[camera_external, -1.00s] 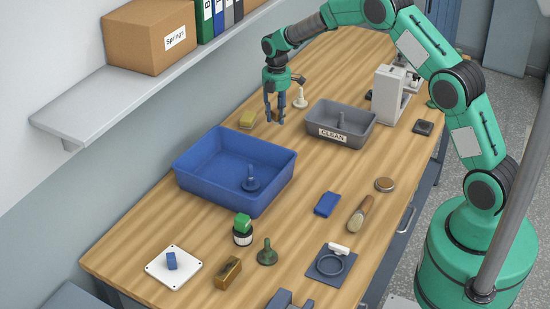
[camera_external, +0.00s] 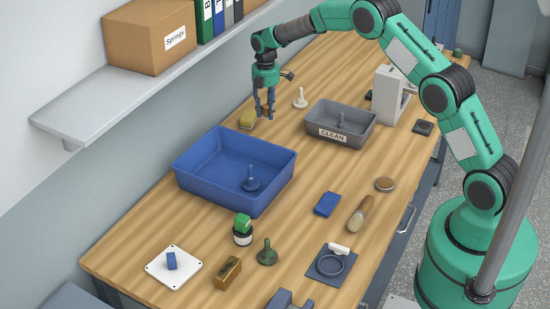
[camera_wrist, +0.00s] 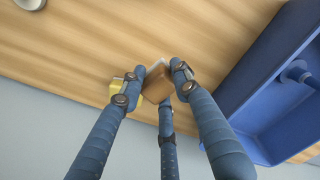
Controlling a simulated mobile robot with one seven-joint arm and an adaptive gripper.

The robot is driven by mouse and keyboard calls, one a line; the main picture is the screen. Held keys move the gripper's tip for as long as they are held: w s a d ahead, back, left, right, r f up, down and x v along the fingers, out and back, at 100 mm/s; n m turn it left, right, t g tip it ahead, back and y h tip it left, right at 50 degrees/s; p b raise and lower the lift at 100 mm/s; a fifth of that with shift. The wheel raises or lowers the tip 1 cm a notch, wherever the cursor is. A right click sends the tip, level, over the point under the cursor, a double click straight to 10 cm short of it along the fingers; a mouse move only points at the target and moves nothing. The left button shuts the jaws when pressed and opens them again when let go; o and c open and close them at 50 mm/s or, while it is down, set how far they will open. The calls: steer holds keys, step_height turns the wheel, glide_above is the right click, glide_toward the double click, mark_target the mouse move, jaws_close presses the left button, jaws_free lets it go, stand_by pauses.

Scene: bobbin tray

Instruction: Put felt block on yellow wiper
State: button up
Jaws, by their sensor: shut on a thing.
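My gripper (camera_external: 264,112) is shut on a small brown block with a grey face, which I take as the felt block (camera_wrist: 156,86). In the wrist view its fingertips (camera_wrist: 154,82) close around the block. In the external view the block is hard to make out between the fingers. The yellow wiper (camera_external: 246,121) lies on the bench just left of my fingertips. In the wrist view the wiper (camera_wrist: 117,87) is partly hidden behind a finger, left of the block. I cannot tell whether block and wiper touch.
A blue tray (camera_external: 190,181) with a bobbin inside stands in front of my gripper. Bare bench lies between the gripper and the bin.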

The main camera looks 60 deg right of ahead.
glide_above(248, 116)
steer(key=shift+f, duration=0.45)
stand_by(0.3)
steer(key=shift+f, duration=0.15)
steer(key=shift+f, duration=1.6)
steer(key=shift+f, duration=0.2)
steer(key=o, duration=1)
steer(key=shift+r, duration=0.1)
